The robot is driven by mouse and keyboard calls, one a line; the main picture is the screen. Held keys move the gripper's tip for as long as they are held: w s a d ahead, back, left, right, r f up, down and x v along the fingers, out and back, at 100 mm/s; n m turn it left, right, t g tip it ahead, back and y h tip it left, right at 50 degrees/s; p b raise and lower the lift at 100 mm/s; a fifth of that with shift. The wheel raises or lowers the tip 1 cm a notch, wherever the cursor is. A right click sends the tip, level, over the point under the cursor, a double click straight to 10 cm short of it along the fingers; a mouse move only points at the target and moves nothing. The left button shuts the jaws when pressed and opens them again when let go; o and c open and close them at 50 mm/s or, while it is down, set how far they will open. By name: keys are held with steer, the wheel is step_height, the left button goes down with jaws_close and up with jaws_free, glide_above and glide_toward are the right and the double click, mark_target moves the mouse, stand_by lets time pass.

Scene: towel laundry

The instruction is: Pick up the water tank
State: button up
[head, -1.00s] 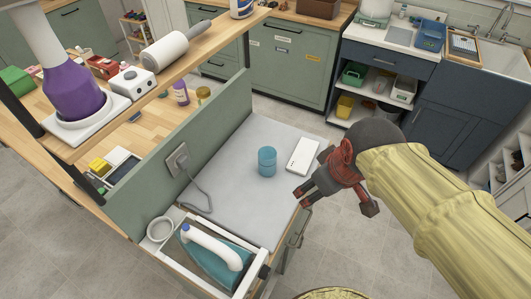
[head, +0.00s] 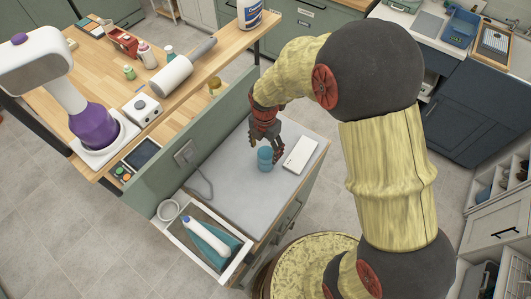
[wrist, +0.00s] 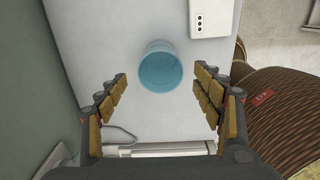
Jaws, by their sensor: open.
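The water tank (head: 265,159) appears to be the small translucent blue cylinder standing upright on the grey cabinet top (head: 232,185). My gripper (head: 264,140) is open and empty just above it, fingers pointing down. In the wrist view the tank (wrist: 160,70) lies between the two spread fingers (wrist: 160,76), near the level of their tips, with a gap on both sides. I cannot tell the exact height left between fingertips and tank.
A white flat device (head: 300,155) lies close to the tank's right. A grey cable (head: 200,178) runs from the wall socket on the green panel (head: 218,130). A wooden shelf (head: 190,75) stands behind the panel.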

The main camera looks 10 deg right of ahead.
steer(key=f, duration=0.7)
steer(key=shift+w+d+f, duration=0.15)
steer(key=shift+d+f, duration=0.05)
steer(key=shift+f, duration=0.2)
steer(key=c, duration=0.3)
steer(key=c, duration=1)
steer(key=shift+r, duration=0.2)
steer(key=shift+c, duration=0.2)
